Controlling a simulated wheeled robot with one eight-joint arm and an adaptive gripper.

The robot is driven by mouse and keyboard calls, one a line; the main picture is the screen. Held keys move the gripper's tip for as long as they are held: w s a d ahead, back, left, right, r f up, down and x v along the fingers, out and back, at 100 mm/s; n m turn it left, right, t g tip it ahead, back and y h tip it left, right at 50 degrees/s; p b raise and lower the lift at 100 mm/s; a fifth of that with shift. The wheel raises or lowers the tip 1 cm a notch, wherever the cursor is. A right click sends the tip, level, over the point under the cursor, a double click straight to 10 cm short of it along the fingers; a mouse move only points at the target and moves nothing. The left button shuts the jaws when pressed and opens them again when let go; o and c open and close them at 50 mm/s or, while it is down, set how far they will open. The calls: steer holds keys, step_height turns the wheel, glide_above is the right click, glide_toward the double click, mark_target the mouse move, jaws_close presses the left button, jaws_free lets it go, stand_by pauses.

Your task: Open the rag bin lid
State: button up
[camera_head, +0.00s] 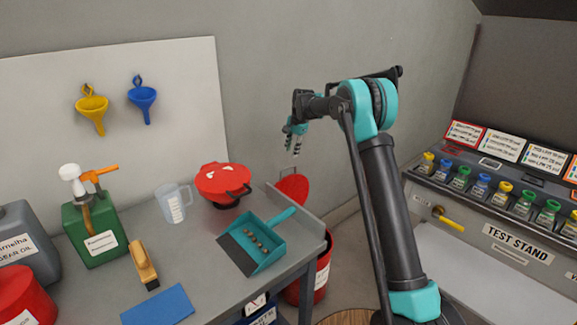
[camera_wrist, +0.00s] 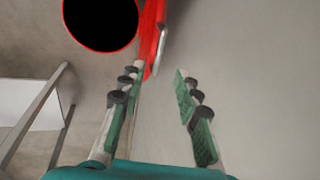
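The rag bin (camera_head: 322,272) is a red bin on the floor past the right end of the workbench, partly hidden by the bench. Its red lid (camera_head: 292,187) stands raised near the wall. In the wrist view the bin's round dark mouth (camera_wrist: 101,20) is uncovered, and the lid (camera_wrist: 152,40) shows edge-on beside it with a pale handle. My gripper (camera_head: 296,148) is above the lid, pointing down. In the wrist view my gripper (camera_wrist: 160,72) has its fingers apart with nothing between them. The left fingertip appears close to the lid; I cannot tell whether they touch.
The grey workbench (camera_head: 225,281) holds a red round container (camera_head: 223,181), a teal dustpan (camera_head: 254,246), a clear jug (camera_head: 174,203) and a green pump can (camera_head: 92,233). A test stand (camera_head: 515,243) with several small bottles is at the right. The grey wall is close behind my gripper.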

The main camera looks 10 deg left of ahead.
steer(key=x, duration=0.9)
steer(key=shift+f, duration=0.2)
jaws_close()
